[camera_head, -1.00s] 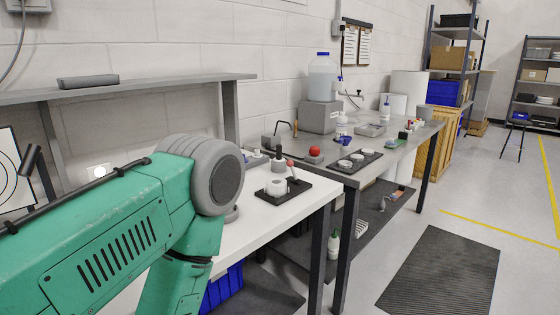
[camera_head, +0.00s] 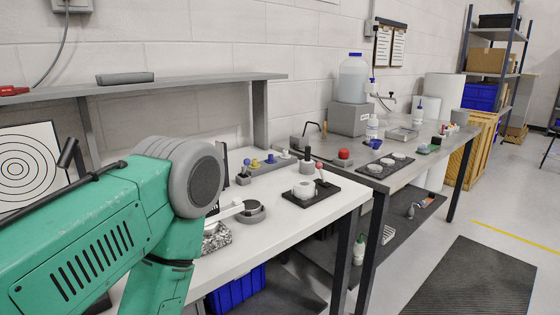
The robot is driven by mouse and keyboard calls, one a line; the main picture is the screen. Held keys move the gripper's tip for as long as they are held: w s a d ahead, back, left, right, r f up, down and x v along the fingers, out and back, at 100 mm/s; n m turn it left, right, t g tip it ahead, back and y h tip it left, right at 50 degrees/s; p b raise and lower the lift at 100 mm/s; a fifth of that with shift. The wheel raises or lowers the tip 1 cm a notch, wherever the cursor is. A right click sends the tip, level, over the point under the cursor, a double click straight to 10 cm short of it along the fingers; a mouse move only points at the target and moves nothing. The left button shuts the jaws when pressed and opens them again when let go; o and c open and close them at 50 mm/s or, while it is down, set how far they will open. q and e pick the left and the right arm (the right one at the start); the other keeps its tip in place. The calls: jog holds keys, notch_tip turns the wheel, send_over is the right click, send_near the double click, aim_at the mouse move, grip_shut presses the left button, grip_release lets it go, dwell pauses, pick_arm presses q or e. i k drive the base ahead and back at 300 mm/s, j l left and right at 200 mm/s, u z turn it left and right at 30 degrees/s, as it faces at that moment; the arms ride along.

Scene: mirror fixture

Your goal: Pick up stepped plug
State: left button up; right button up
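No part is clearly recognisable as the stepped plug at this size. A white round stepped-looking piece (camera_head: 304,189) sits on a black plate (camera_head: 322,194) on the white bench. Behind it, a grey rack (camera_head: 262,168) holds several small blue, yellow and white pieces. A dark grey round part (camera_head: 251,212) with a white bar lies nearer, beside my green left arm. The arm fills the lower left and hides part of the bench. Neither gripper shows.
The white bench (camera_head: 290,232) has bare surface at its front. A shiny mottled block (camera_head: 216,238) is partly behind my arm. A grey shelf (camera_head: 190,82) runs above the bench. A metal table (camera_head: 418,152) with a black tray (camera_head: 386,166) adjoins at the right.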

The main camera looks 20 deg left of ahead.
aim_at(307, 160)
jog(key=i+l+u, duration=0.8)
jog(key=l, duration=0.15)
